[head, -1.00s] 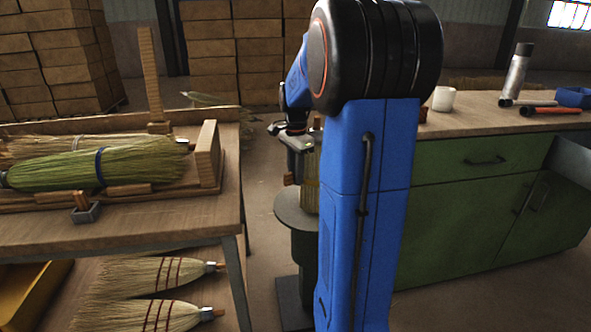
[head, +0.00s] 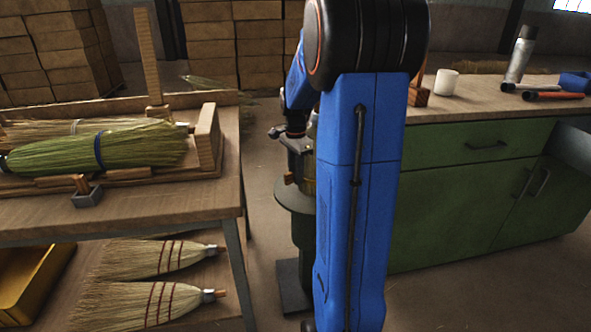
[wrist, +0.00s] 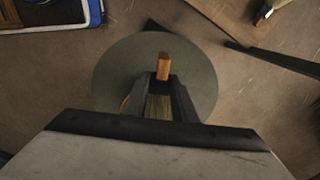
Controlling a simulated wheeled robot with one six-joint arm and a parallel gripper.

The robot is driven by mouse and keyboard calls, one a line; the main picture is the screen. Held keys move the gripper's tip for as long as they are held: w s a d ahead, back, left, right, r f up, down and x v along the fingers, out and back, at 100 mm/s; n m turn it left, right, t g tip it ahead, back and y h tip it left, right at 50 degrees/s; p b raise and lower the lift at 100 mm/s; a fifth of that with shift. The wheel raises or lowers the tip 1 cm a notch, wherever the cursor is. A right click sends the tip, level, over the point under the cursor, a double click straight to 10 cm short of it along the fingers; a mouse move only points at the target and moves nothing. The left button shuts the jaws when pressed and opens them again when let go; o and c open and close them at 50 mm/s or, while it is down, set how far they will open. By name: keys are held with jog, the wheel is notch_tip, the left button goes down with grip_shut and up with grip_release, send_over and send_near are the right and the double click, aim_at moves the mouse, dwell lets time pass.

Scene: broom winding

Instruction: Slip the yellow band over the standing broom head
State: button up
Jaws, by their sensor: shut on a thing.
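My gripper (head: 298,165) points down over a round grey turntable (head: 288,198), partly hidden behind my blue arm. It is shut on a small wooden block (head: 290,178), whose end also shows beyond the fingertips in the wrist view (wrist: 163,66). The standing broom head (head: 309,176) is on the turntable (wrist: 115,75), right beside my gripper, mostly covered by my arm. Straw (wrist: 158,108) shows between my fingers in the wrist view. A thin yellow sliver (wrist: 125,103) left of the fingers may be the yellow band; I cannot tell whether it is around the broom.
A wooden table (head: 200,215) at left holds a green broom (head: 130,147) with a blue band and an upright peg in a grey holder (head: 87,198). More brooms (head: 160,258) lie below. A green cabinet (head: 450,205) stands at right.

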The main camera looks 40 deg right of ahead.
jog(key=shift+f, duration=2.4)
jog(key=shift+a, duration=0.1)
jog(key=o, duration=1.1)
jog(key=shift+r, duration=0.1)
notch_tip(320, 180, up, 17)
jog(key=shift+r, duration=0.1)
